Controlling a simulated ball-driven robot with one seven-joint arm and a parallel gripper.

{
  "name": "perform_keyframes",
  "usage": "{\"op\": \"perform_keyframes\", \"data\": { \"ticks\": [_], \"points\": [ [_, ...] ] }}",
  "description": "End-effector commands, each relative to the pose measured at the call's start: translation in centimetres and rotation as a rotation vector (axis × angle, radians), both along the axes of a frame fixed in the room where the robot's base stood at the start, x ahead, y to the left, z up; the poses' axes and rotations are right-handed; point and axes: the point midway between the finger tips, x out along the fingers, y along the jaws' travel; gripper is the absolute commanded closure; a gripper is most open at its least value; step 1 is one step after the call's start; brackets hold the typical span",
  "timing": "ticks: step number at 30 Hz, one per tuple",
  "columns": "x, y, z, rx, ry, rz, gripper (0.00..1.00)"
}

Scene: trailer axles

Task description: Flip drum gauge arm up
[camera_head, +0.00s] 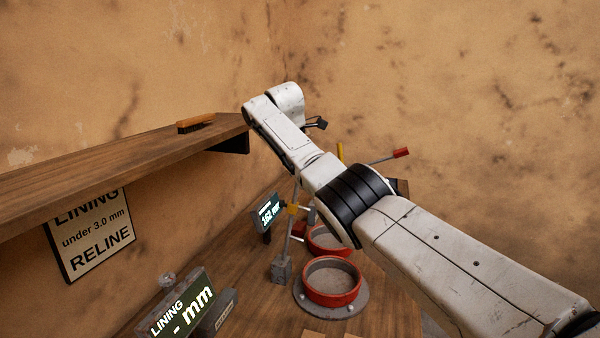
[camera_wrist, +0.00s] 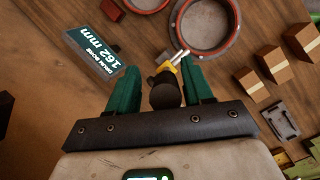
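The drum gauge seems to be the post with a grey base (camera_head: 282,268) and yellow collar (camera_head: 292,209), beside two red-rimmed drums. My arm hides the post's top in the head view. In the wrist view my gripper (camera_wrist: 160,66) has its green fingers spread, with a dark round knob (camera_wrist: 165,92) between them. A gap shows on the knob's left; whether the right finger touches it is unclear. A yellow part and metal rods lie beyond the knob, near the front drum (camera_wrist: 207,52). That drum also shows in the head view (camera_head: 332,297). My gripper is not discernible there.
A display (camera_wrist: 92,50) reads drum bore 162 mm beside the gauge. A lining display (camera_head: 180,308) shows "- mm". A wooden shelf (camera_head: 110,166) juts out at left. A red-tipped lever (camera_head: 401,153) sticks out behind my arm. Several blocks (camera_wrist: 270,57) lie at right.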

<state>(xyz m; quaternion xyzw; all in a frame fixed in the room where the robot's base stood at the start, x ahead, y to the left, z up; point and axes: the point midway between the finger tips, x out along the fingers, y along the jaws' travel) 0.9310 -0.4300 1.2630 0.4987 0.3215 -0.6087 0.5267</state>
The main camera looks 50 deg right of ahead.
Motion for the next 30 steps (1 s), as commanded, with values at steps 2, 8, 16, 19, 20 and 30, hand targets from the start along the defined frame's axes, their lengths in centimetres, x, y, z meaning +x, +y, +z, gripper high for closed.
{"op": "perform_keyframes", "data": {
  "ticks": [2,8,16,19,20,30],
  "points": [
    [-0.1,-0.1,0.0,0.000,0.001,-0.001,0.49],
    [-0.1,0.2,0.9,-0.002,-0.001,-0.002,0.49],
    [-0.2,1.8,5.3,-0.002,-0.003,0.000,0.49],
    [-0.3,2.4,7.2,-0.002,-0.003,0.000,0.49],
    [-0.3,2.6,7.6,-0.002,-0.003,0.000,0.49],
    [-0.5,3.5,10.2,0.000,0.001,0.000,0.49]
  ]
}}
